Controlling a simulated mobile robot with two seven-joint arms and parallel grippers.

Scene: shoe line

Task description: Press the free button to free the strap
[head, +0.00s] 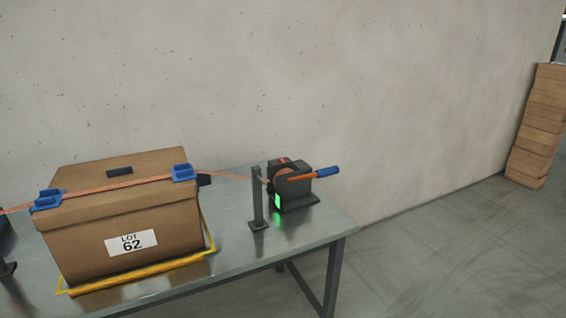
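An orange strap (232,176) runs across the top of a brown lidded box (80,235) labelled LOT 62. It passes through two blue corner pieces, one at the left (47,200) and one at the right (184,173). The strap continues right, past a dark post (257,205), to a dark tensioner (292,184) with an orange lever and blue grip (327,172). A green light (278,202) glows on the tensioner's front. A small red patch (283,160) shows on its top; I cannot tell whether it is the free button. Neither gripper is in view.
The metal table (240,255) carries a yellow frame (150,273) around the box's base. A concrete wall (300,80) stands behind. Stacked brown boxes (540,125) stand at the far right. The floor right of the table is clear.

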